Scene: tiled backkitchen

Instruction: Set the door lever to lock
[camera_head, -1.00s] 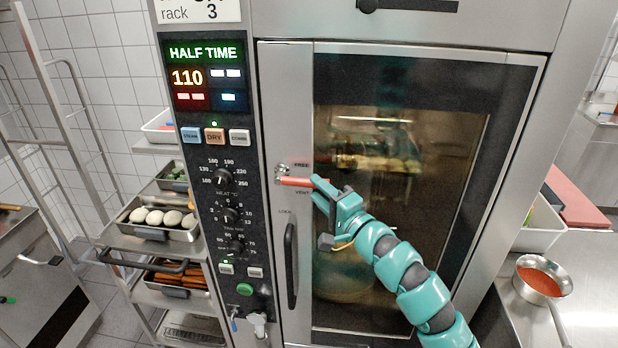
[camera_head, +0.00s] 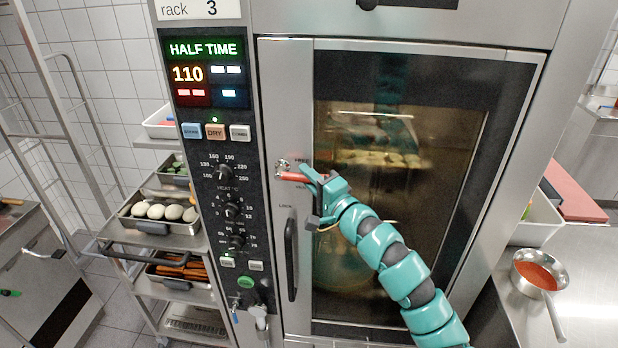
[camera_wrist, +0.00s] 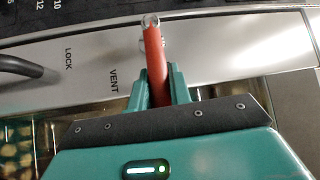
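The red door lever (camera_head: 292,176) sits on the steel door frame of the oven. Its pivot is at the left and its arm points right, between the FREE and VENT marks; the LOCK mark is lower down. My gripper (camera_head: 309,178) is at the lever's free end. In the wrist view the red lever (camera_wrist: 155,55) runs down from its pivot in between the two teal fingers of my gripper (camera_wrist: 160,88). The fingers appear to close on its sides. VENT and LOCK are printed left of it there. The lever's outer end is hidden by the gripper.
A black vertical door handle (camera_head: 291,260) is below the lever. The control panel (camera_head: 228,200) with knobs stands to the left. A rack with trays (camera_head: 160,226) is farther left. A steel counter (camera_head: 590,285) with a pan of red sauce (camera_head: 540,272) is at right.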

